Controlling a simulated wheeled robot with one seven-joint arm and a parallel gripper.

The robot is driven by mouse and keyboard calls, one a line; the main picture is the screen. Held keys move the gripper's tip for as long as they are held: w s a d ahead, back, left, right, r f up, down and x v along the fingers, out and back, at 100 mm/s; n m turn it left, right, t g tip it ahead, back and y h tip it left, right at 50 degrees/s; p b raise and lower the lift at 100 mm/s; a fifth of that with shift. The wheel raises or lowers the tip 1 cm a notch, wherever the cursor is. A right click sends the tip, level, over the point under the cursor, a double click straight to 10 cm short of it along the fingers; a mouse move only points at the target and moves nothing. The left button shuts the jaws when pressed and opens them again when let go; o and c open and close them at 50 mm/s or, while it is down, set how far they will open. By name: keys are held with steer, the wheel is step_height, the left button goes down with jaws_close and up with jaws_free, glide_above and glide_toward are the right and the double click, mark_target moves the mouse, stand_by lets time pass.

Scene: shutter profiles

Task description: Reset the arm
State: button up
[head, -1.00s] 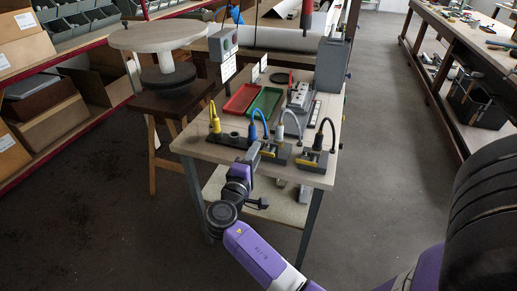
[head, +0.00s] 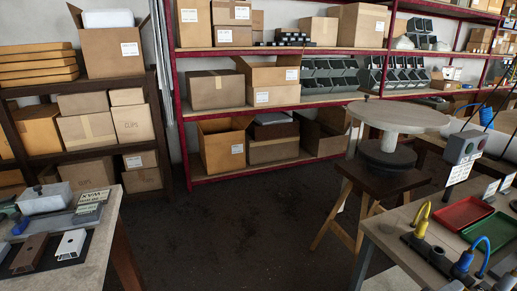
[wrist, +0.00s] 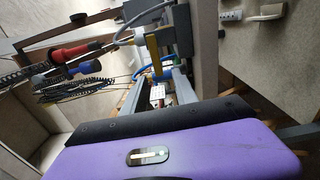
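My arm and gripper are outside the head view. In the wrist view a purple housing of my own (wrist: 185,150) with a black edge fills the bottom. Grey parts stand above it, and I cannot clearly make out the fingertips among them or whether they are open or shut. A blue cable (wrist: 150,72) and a yellow-and-grey part (wrist: 153,45) show beyond the housing. In the head view the work table (head: 385,235) is cut off at the lower right. A yellow cable plug (head: 422,222) and a blue cable plug (head: 466,260) stand upright on it.
A red tray (head: 462,214) and a green tray (head: 490,232) lie on the table. A round-topped stand (head: 400,117) is behind it. Shelves with cardboard boxes (head: 222,150) line the back. Another bench (head: 97,245) is at the lower left. The dark floor between is clear.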

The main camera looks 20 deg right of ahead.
steer(key=w+a+f+n+t+y, duration=0.25)
steer(key=w+a+t+y, duration=0.25)
steer(key=w+a+t, duration=0.25)
steer(key=s+a+f+t+y, duration=0.1)
steer(key=s+a+t+y, duration=0.25)
steer(key=a, duration=0.35)
steer(key=s+a+f+t+y, duration=0.1)
steer(key=s+a+t+y, duration=0.1)
steer(key=a+y, duration=0.35)
steer(key=s+a+r+m+y, duration=0.1)
steer(key=s+a+r, duration=0.1)
steer(key=s+a, duration=0.2)
steer(key=s+a+r+m+y, duration=0.1)
steer(key=s+a+r, duration=0.2)
steer(key=s, duration=0.8)
steer(key=s+a+r+m+y+p, duration=0.1)
steer(key=s+a+r+y, duration=0.1)
steer(key=s+a, duration=0.4)
steer(key=shift+s+a+r+m, duration=0.2)
steer(key=shift+s+r+m, duration=0.15)
steer(key=shift+s, duration=0.9)
